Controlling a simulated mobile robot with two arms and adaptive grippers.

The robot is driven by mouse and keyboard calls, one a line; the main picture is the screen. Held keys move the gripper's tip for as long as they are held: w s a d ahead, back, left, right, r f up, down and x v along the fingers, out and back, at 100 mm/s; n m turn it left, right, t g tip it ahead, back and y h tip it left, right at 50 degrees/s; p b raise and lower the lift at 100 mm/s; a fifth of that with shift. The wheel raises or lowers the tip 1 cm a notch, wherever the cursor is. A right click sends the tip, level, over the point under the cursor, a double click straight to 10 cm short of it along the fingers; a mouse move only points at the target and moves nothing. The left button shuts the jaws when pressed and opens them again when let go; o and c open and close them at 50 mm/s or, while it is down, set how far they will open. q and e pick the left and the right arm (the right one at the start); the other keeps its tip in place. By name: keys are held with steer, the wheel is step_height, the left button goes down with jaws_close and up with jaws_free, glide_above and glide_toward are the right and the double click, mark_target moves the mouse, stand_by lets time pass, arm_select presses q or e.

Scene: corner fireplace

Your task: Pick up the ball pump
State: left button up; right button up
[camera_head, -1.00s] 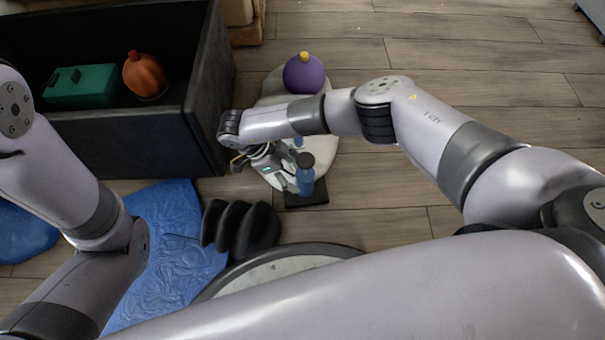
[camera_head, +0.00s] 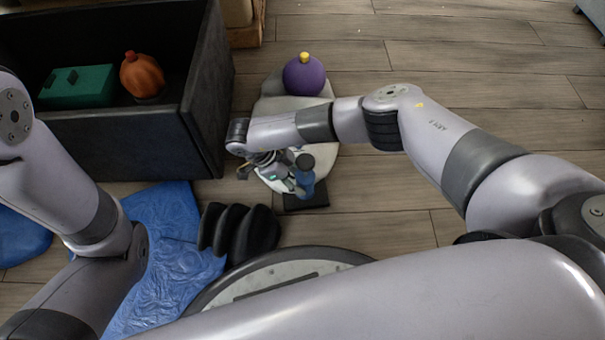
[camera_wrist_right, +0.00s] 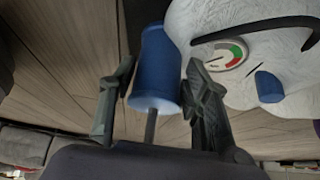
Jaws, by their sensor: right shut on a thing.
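The ball pump (camera_head: 307,184) has a blue body and a dark round top. In the right wrist view the blue pump body (camera_wrist_right: 155,62) sits between the two fingers (camera_wrist_right: 158,85), with a thin grey rod running toward the camera. The hand hides part of the pump in the head view.
A round gauge (camera_wrist_right: 222,60) shows on the white surface. A purple ball (camera_head: 303,75) lies behind. A dark open box (camera_head: 205,90) with a green case (camera_head: 78,87) and an orange gourd-like thing (camera_head: 142,73) stands left. A blue mat (camera_head: 165,250) and black rounded thing (camera_head: 240,232) lie nearer.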

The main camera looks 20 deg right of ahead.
jaws_close()
steer(key=shift+w+r, duration=0.1)
steer(key=shift+r, duration=0.05)
stand_by(0.4)
